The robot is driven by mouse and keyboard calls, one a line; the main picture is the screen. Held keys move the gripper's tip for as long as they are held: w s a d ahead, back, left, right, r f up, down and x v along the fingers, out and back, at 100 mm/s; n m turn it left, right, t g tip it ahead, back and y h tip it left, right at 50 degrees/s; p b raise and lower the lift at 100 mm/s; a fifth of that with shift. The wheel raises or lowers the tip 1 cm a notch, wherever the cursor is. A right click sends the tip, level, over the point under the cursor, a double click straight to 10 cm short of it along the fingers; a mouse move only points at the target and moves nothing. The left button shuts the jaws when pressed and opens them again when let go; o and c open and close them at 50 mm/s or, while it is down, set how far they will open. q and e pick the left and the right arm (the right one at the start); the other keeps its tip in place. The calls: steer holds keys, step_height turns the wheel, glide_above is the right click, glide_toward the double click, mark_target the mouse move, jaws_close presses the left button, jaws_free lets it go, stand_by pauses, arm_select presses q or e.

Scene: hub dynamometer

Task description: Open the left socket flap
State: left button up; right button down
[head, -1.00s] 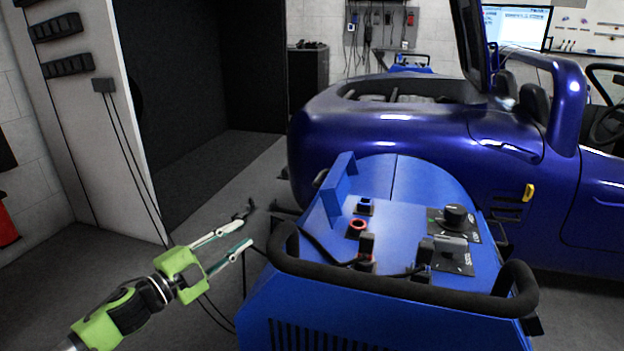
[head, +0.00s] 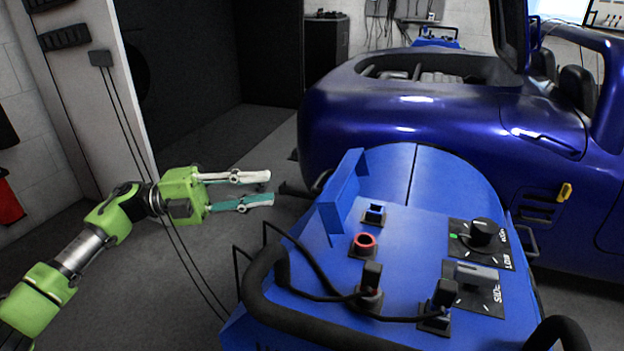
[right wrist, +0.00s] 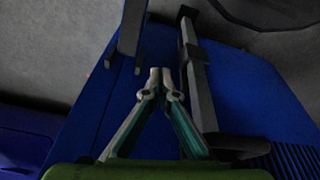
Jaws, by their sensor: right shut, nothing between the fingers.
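The blue console (head: 405,170) has a black-framed blue socket (head: 374,214), a red-ringed socket (head: 364,243) and two black sockets near its front edge. The left black socket (head: 370,285) and the right one (head: 440,305) each have an upright dark piece and a cable. I cannot tell whether these pieces are flaps or plugs. My left gripper (head: 268,188) is open and empty, left of the console and apart from it. My right gripper (right wrist: 160,75) shows only in the right wrist view, shut and empty over blue console surface.
A black padded handle (head: 300,318) curves around the console's front. A blue upright plate (head: 345,190) stands on its left side. A blue car (head: 430,125) stands close behind. Floor is clear at left.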

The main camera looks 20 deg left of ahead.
arm_select(q)
steer(key=x, duration=1)
steer(key=shift+w+d, duration=0.1)
jaws_close()
